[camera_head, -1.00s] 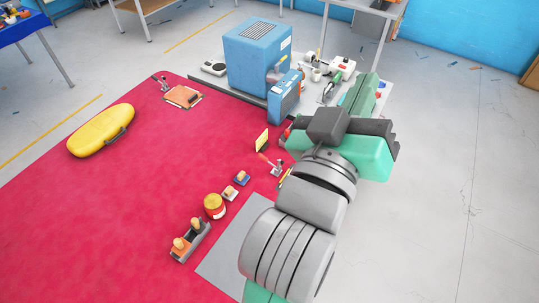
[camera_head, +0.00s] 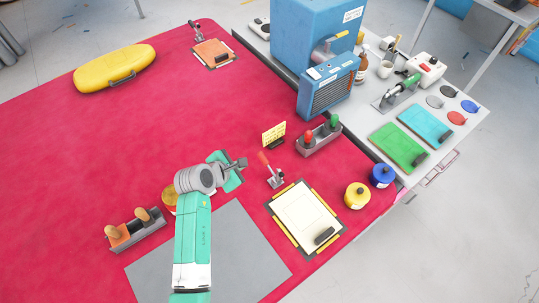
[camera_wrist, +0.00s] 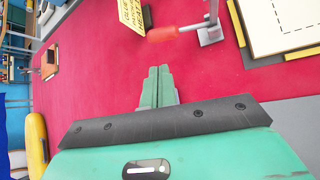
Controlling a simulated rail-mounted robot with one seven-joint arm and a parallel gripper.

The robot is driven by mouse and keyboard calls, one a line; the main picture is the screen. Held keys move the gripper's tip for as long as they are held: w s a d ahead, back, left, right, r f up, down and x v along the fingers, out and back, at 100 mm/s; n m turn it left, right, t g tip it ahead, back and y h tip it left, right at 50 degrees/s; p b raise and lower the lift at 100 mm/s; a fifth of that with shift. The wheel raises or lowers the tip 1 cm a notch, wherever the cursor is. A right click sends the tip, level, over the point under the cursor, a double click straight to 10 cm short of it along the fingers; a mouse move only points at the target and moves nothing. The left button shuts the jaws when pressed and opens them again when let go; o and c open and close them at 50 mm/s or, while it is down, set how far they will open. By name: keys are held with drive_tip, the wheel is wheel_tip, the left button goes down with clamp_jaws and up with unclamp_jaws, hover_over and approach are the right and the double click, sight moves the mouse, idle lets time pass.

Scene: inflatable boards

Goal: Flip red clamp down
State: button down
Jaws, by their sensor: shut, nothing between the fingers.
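The red clamp is a small metal toggle clamp (camera_head: 276,179) on the red mat. Its red handle (camera_head: 264,158) slants up and left from the metal body. In the wrist view, the red handle (camera_wrist: 175,32) reaches left from the metal upright (camera_wrist: 209,30), beyond the fingertips. My gripper (camera_head: 243,163) is just left of the clamp in the head view, apart from the handle. In the wrist view, its green fingers (camera_wrist: 158,76) are together and empty.
A yellow sign (camera_head: 273,133) stands behind the clamp. A holder with red and green handles (camera_head: 318,140) is to its right. A bordered white board (camera_head: 307,217) lies in front. A grey sheet (camera_head: 230,250) lies near my arm. The mat's left part is open.

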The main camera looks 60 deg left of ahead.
drive_tip(key=b+x, duration=0.3)
drive_tip(key=x, duration=0.6)
drive_tip(key=shift+w+a+f, duration=0.1)
drive_tip(key=shift+a+f, duration=0.05)
drive_tip(key=shift+f, duration=0.05)
drive_tip(key=shift+r, duration=0.1)
drive_tip(key=shift+r+y+p, duration=0.2)
drive_tip(key=shift+y+p, duration=0.1)
drive_tip(key=shift+p, duration=0.05)
